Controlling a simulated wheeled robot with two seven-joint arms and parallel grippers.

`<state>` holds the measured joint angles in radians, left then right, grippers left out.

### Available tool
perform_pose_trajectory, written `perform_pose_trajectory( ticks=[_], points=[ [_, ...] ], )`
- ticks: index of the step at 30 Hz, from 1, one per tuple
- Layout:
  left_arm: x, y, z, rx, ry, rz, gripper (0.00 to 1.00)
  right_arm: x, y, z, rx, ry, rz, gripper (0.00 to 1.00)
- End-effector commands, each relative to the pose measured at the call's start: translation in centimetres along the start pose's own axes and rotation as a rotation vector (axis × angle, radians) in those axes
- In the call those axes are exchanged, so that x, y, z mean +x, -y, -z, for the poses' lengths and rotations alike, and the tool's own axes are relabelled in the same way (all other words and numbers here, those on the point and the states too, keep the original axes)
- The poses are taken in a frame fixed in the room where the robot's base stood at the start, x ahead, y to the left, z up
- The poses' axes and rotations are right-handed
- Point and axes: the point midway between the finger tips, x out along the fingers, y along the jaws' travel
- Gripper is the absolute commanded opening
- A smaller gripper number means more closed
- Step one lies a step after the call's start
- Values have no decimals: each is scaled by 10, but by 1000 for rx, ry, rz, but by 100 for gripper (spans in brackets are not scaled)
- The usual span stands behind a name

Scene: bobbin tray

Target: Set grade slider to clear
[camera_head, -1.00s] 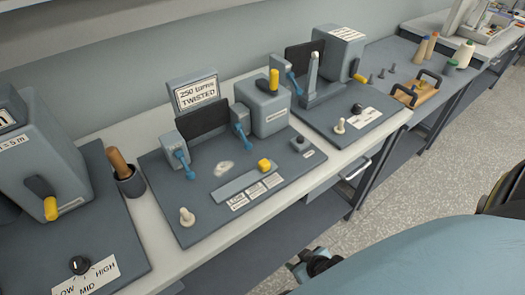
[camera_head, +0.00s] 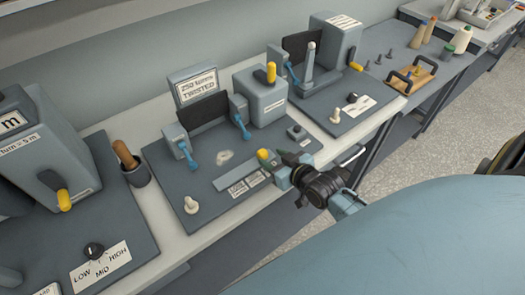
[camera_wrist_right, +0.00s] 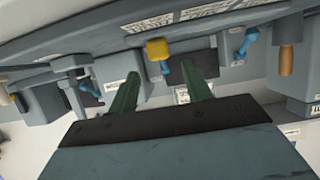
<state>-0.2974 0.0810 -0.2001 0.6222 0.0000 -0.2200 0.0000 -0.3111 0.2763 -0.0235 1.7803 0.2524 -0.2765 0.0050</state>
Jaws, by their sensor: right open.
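The grade slider is a yellow knob (camera_head: 263,154) on a flat grey track (camera_head: 228,181), at the track's right end. It also shows as a yellow block in the right wrist view (camera_wrist_right: 157,48). White label plates (camera_head: 238,188) lie along the track's front side; their text is too small to read surely, and the gripper hides the right end of the row. My right gripper (camera_head: 274,161) is at the knob's right. In the right wrist view its two dark green fingers (camera_wrist_right: 164,82) are apart, with the knob beyond and between their tips. My left gripper is out of view.
A wooden-handled tool (camera_head: 125,153) stands in a cup at left.

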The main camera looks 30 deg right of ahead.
Motion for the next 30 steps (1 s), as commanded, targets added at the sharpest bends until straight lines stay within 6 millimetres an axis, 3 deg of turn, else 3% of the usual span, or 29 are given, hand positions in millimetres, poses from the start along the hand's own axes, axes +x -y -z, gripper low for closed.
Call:
perform_pose_trajectory(
  ticks=[3,9,23,30],
  points=[
    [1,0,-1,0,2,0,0,25,0,1,1,-2,0,49],
    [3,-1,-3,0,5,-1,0,52,0,0,1,0,0,49],
    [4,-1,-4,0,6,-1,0,62,0,0,0,1,0,49],
    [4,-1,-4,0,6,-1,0,62,0,0,0,1,0,18]
  ],
)
